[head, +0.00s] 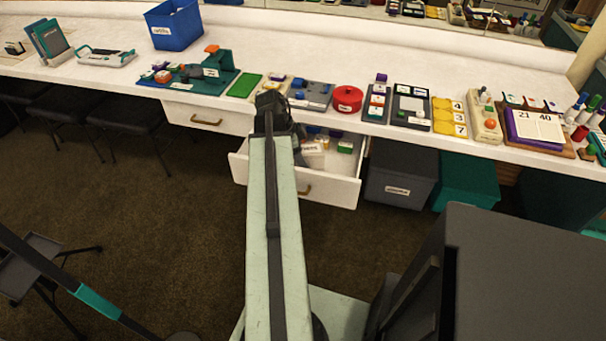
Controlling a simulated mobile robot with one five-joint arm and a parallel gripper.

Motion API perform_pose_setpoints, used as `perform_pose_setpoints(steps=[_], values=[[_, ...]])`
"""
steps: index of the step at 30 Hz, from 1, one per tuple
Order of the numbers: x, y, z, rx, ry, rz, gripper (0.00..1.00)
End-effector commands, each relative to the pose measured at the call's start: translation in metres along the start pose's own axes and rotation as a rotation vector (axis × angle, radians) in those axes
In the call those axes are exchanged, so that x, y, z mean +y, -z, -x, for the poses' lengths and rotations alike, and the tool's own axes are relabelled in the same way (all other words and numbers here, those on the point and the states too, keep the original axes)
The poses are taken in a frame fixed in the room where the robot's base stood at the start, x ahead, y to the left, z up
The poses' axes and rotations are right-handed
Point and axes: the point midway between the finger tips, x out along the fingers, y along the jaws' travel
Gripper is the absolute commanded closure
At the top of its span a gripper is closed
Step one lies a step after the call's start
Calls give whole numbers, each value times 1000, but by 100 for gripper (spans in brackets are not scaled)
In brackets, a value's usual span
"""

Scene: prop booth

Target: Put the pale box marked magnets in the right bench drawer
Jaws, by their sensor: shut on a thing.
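The pale box marked magnets (313,158) is at the open right bench drawer (330,190), near its left side; only part of its label shows past my arm. My gripper (301,140) is at the end of my arm, over the drawer, and is shut on this box. My arm hides most of the fingers and the box's left part. I cannot tell whether the box touches the drawer floor.
Small items, including a yellow one (325,142), lie in the drawer. The left drawer (205,119) is shut. A dark bin (398,180) and a teal bin (466,182) stand below the counter. The countertop above holds many props, including a red round tin (347,98).

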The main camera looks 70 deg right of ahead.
Motion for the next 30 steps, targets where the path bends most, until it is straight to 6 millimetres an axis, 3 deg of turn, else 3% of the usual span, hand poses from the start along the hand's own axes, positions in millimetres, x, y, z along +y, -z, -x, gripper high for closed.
perform_pose_setpoints(steps=[9, 20, 21, 30], values=[[0, -15, -38, 0, 0, -1, 100], [0, -15, -38, 0, -1, -1, 100], [0, -14, -37, 0, -1, -1, 37], [0, -14, -36, 0, -1, -2, 37]])
